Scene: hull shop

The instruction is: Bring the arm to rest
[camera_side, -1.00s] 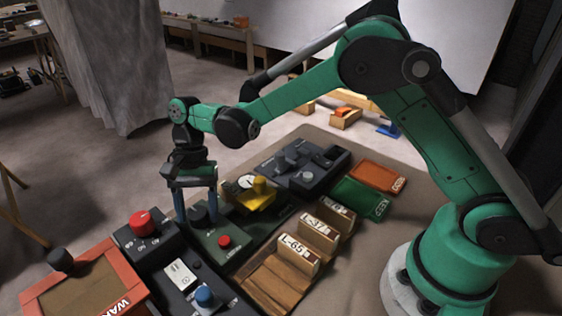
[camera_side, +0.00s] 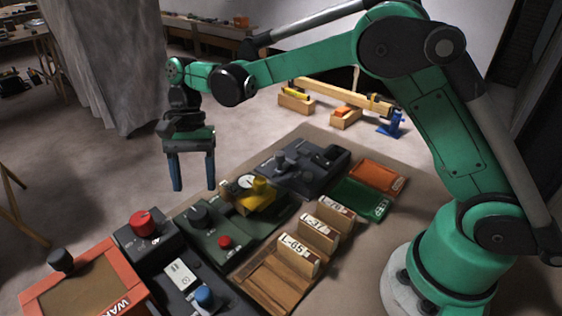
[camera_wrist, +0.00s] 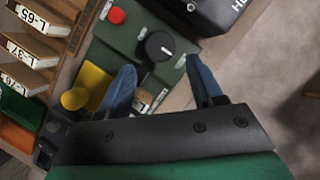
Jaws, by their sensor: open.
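My gripper (camera_side: 193,170) is open and empty, with its two blue fingers pointing down. It hangs in the air above and behind the dark green control box (camera_side: 202,240), clear of it. That box carries a black knob (camera_side: 198,213) and a red button (camera_side: 225,242). In the wrist view my gripper (camera_wrist: 165,85) has its fingers apart, with the black knob (camera_wrist: 159,46) showing beyond and between them. My arm is raised and bent over the bench.
A box with a red knob (camera_side: 143,222), a box with a blue knob (camera_side: 204,295) and an orange-rimmed tray (camera_side: 40,294) stand at the left. A yellow piece (camera_side: 259,198), a wooden rack (camera_side: 268,283), a green tray (camera_side: 362,201) and an orange tray (camera_side: 377,174) lie further right. The air around the gripper is free.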

